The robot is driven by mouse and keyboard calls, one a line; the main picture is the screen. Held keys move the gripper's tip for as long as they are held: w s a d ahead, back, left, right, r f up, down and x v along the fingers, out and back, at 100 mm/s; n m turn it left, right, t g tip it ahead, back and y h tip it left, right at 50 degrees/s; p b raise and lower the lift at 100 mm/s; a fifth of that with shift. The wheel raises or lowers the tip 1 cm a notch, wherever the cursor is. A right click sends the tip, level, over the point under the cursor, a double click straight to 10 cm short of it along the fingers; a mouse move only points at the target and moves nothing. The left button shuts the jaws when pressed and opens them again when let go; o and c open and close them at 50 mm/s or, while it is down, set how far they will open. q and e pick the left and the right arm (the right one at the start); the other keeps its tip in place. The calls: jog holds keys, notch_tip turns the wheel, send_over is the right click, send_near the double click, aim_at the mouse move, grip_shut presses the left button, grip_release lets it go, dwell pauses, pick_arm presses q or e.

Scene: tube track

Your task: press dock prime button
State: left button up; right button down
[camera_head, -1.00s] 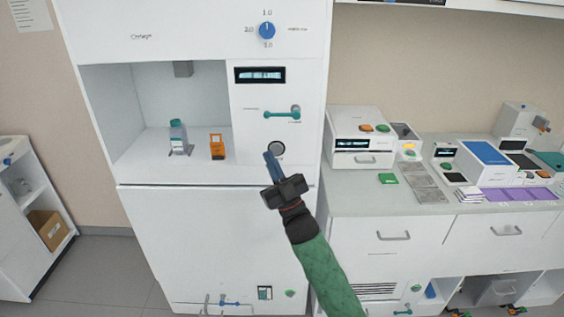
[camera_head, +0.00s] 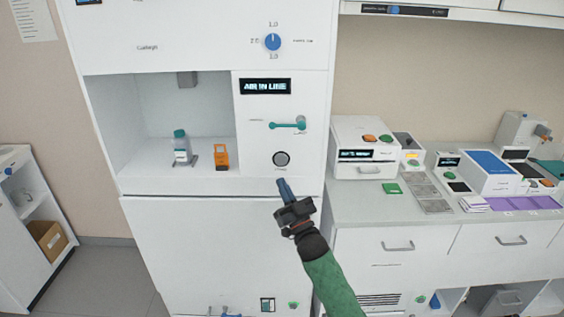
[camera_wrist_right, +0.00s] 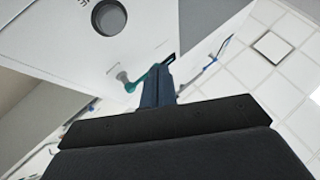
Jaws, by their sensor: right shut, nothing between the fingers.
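The dock's round grey prime button (camera_head: 282,159) with a dark rim is on the white machine's front panel (camera_head: 255,170), below a teal lever (camera_head: 288,124). A display (camera_head: 265,86) above reads "AIR IN LINE". My right gripper (camera_head: 284,184) is shut and empty, its blue fingertips just below the button in the head view and apart from it as far as I can tell. In the right wrist view the shut fingers (camera_wrist_right: 158,84) show at the middle, with the button (camera_wrist_right: 109,17) at upper left. My left gripper is not in view.
In the machine's open bay stand a teal-capped bottle (camera_head: 181,147) and an orange block (camera_head: 220,157). A blue dial (camera_head: 272,42) sits above the display. A counter (camera_head: 350,205) with several instruments stands to the right.

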aim_at(281, 160)
jog(key=shift+w, duration=0.1)
dwell(0.3)
